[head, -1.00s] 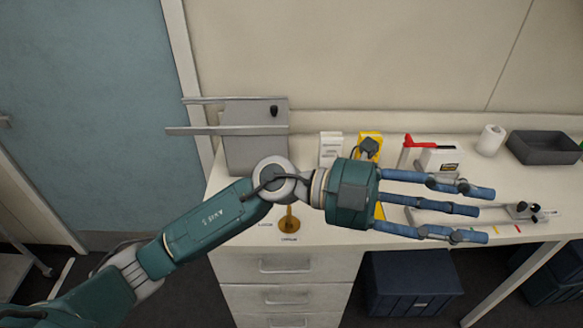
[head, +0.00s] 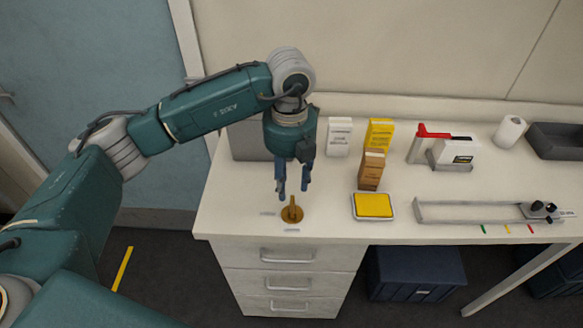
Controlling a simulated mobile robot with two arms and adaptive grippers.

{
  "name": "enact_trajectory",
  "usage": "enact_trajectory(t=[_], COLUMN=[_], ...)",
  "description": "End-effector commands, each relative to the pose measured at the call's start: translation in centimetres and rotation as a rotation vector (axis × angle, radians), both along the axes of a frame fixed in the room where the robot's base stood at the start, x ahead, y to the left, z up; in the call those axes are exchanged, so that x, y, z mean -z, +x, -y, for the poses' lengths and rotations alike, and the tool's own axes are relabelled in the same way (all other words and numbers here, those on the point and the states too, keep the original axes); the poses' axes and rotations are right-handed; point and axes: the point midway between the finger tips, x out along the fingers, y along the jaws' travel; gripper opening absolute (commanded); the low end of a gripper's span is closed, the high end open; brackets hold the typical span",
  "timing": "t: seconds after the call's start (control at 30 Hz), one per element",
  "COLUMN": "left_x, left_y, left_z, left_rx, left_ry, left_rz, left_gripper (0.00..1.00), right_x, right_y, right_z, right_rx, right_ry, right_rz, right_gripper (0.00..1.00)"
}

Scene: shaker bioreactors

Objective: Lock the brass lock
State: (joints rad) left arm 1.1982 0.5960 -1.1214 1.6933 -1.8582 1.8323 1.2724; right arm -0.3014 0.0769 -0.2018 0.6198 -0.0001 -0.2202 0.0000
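The brass lock (head: 292,213) is a round brass piece with an upright turning handle, set on the white counter near its front left edge. Small labels lie beside it and in front of it. My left gripper (head: 293,187) points down just above the lock, its blue fingers spread apart with nothing between them. The fingertips are close to the handle; whether they touch it I cannot tell. My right gripper is not in view.
A yellow pad (head: 373,206), a wooden block (head: 371,171), a yellow box (head: 379,135) and a white box (head: 340,138) stand right of the lock. A metal slide fixture (head: 470,211) lies further right. Drawers (head: 288,256) are below the counter.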

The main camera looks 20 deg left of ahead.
Motion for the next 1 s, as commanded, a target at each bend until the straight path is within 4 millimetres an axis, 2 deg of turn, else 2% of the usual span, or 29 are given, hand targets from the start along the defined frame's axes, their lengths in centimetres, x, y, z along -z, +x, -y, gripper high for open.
enact_trajectory(t=[0.03, 0.2, 0.4, 0.57, 0.8, 0.87, 1.0], left_x=[0.8, 3.9, 6.3, 7.1, 7.2, 7.2, 7.2], left_y=[-0.1, -0.1, 0.0, 0.0, 0.0, 0.0, 0.0], left_z=[0.0, 0.0, 0.1, 0.1, 0.1, 0.1, 0.1], left_rx=[-0.001, 0.0, 0.001, 0.003, 0.003, 0.003, 0.003], left_ry=[-0.001, -0.002, -0.002, -0.003, -0.004, -0.003, -0.004], left_rz=[-0.006, -0.006, -0.003, -0.001, 0.0, 0.0, 0.0], left_gripper=[0.39, 0.39, 0.39, 0.39, 0.39, 0.29, 0.01], right_x=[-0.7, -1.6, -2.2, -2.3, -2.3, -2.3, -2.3], right_y=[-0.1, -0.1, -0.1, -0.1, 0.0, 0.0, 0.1], right_z=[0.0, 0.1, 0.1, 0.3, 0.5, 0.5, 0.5], right_rx=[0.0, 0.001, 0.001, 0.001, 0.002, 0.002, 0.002], right_ry=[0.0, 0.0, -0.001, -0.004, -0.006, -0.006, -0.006], right_rz=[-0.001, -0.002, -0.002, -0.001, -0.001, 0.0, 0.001], right_gripper=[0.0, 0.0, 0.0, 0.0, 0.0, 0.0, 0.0])
